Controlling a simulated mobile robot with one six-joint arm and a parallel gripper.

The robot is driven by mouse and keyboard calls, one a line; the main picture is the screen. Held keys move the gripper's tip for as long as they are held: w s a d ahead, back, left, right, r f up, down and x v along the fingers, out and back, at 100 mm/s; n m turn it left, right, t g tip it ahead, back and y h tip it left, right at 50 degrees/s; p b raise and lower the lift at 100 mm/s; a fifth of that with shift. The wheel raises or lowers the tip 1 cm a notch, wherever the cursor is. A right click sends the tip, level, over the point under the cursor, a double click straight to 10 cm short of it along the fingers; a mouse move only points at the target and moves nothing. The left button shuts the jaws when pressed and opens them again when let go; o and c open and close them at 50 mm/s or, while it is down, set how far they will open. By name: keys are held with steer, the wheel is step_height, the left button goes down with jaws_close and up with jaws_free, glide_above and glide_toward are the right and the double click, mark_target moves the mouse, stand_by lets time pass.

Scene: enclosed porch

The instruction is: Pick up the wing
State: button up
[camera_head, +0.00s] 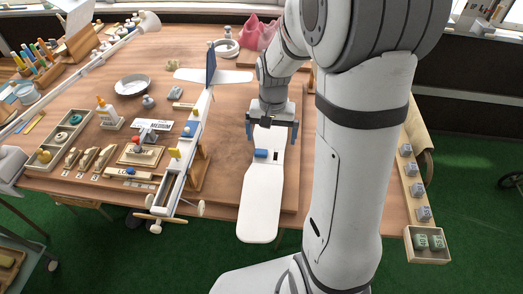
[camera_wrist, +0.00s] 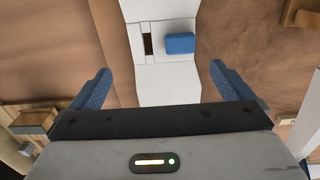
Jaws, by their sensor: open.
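The wing (camera_head: 260,205) is a long white panel with rounded ends, lying lengthwise on the wooden table, its near end reaching over the front edge. It carries a blue block and a dark slot near its middle. My gripper (camera_head: 272,130) is open above the wing's far part, one finger to each side. In the wrist view the wing (camera_wrist: 167,82) runs between the two blue fingers of my gripper (camera_wrist: 160,85), with space on both sides. Contact is not seen; the height of the fingers over the table is hard to tell.
The model plane's white body (camera_head: 198,118) stands on a wooden stand left of the wing. Further left are a glue bottle (camera_head: 107,112), a grey dish (camera_head: 132,85) and small tools. At right a wooden tray (camera_head: 427,244) holds small blocks. Bare table surrounds the wing.

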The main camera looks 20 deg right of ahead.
mark_target(269, 154)
steer(key=f, duration=0.6)
steer(key=shift+s+a+f, duration=0.2)
steer(key=shift+a+f, duration=0.15)
steer(key=shift+f, duration=0.05)
steer(key=shift+c, duration=0.6)
steer(key=c, duration=0.5)
steer(key=shift+c, duration=0.2)
